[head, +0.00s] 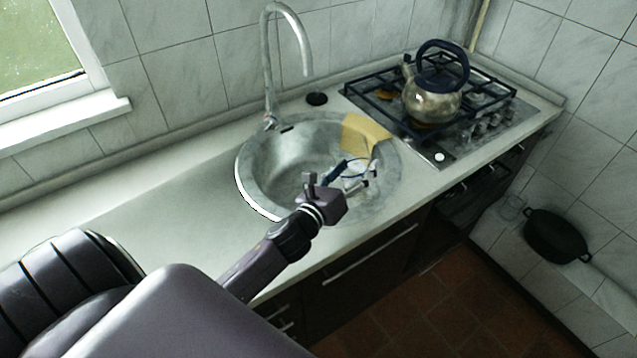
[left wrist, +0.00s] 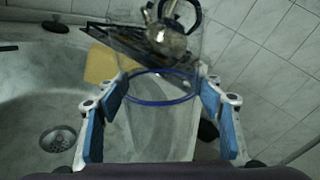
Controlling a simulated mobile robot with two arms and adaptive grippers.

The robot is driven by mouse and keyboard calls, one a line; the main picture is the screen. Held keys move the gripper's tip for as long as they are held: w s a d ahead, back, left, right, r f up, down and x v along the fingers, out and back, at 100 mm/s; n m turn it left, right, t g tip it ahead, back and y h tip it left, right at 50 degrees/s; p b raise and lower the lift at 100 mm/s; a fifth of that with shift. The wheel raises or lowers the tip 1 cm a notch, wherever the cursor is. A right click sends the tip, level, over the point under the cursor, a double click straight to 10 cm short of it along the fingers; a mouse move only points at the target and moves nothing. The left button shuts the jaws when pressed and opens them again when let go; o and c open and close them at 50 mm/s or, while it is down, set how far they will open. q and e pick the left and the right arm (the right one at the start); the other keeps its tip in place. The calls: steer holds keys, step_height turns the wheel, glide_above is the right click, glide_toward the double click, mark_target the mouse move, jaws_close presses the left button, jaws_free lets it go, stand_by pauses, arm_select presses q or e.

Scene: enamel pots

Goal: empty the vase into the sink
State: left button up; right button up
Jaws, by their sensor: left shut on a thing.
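The vase (left wrist: 160,120) is clear glass with a blue ring around it. In the left wrist view it stands between the blue finger pads of my left gripper (left wrist: 160,118), which is shut on it. In the head view my left gripper (head: 353,176) is over the front right part of the round metal sink (head: 262,172), and only a little of the vase's glass and blue ring shows there. The clear glass makes its tilt and any contents hard to tell. The sink's drain (left wrist: 58,138) shows at the lower left of the left wrist view. My right gripper is not in view.
A yellow cloth or board (head: 364,136) lies at the sink's back right. The tap (head: 288,45) rises behind the sink. A kettle (head: 433,100) stands on the gas hob at right. The counter (head: 150,200) left of the sink is clear. A dark pot (head: 556,236) sits low at right.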

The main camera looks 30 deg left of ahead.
arm_select(q)
steer(key=m, duration=0.1)
steer(key=d+m, duration=0.1)
steer(key=shift+r+m+b, duration=0.3)
steer(key=shift+r, duration=0.05)
steer(key=shift+s+d+f+m+t+b, duration=0.1)
steer(key=shift+d+f+m+t+b, duration=0.1)
steer(key=shift+m+b, duration=0.35)
steer(key=shift+d+f+m+t+b, duration=0.15)
steer(key=shift+m+b, duration=0.2)
steer(key=shift+m, duration=0.3)
